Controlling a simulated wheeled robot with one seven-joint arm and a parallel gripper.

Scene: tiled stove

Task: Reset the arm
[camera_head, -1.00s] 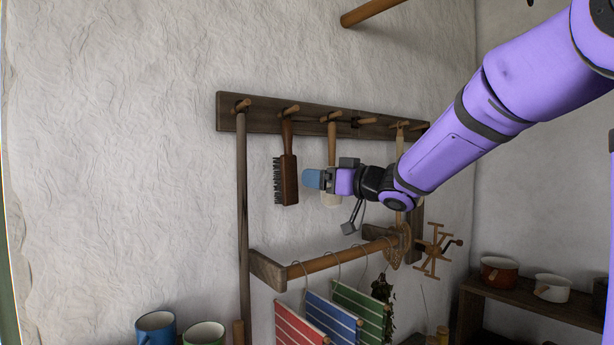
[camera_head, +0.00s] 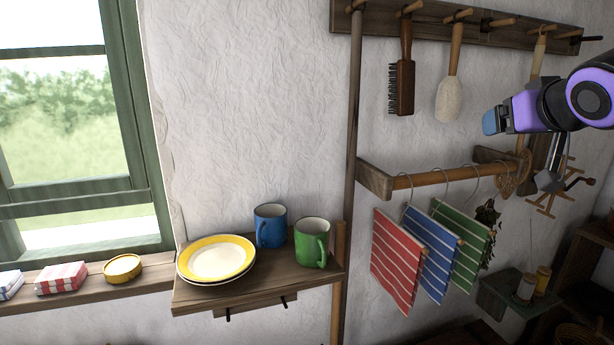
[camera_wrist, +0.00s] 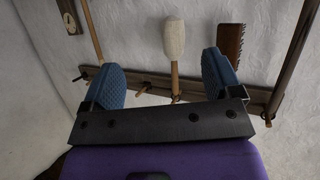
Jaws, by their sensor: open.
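My gripper (camera_head: 493,121) is at the right of the head view, in front of the white wall, pointing left. Its blue pads stand apart with nothing between them in the wrist view (camera_wrist: 166,78). A wooden peg rail (camera_head: 435,22) runs along the top right.
Red, blue and green striped cloths (camera_head: 428,254) hang from a wooden bar (camera_head: 430,179) below my gripper. A small shelf (camera_head: 258,287) holds plates (camera_head: 216,259), a blue mug (camera_head: 270,226) and a green mug (camera_head: 312,243). A window (camera_head: 75,120) is at the left. The wall between is bare.

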